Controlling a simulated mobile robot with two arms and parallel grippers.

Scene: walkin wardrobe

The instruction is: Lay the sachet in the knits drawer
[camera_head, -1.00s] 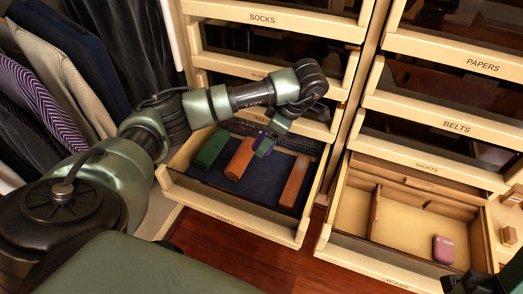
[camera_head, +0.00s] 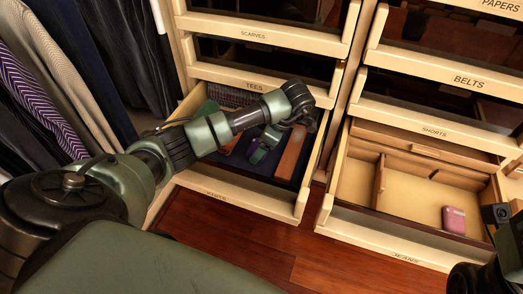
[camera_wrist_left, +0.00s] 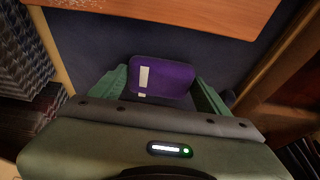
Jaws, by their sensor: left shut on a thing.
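The purple sachet (camera_wrist_left: 172,76) with a white label is between the green fingers of my left gripper (camera_wrist_left: 160,92) in the left wrist view, and the gripper is shut on it. In the head view, my left gripper (camera_head: 262,150) is over the open knits drawer (camera_head: 240,194), with a bit of the purple sachet (camera_head: 257,155) showing. The drawer has a dark blue bottom, seen behind the sachet in the wrist view. I cannot tell whether the sachet touches the bottom. Dark parts of my right arm show at the right edge; its fingers do not show.
The open jeans drawer (camera_head: 385,236) has dividers and a pink item (camera_head: 454,219). Hanging clothes (camera_head: 60,80) stand at left.

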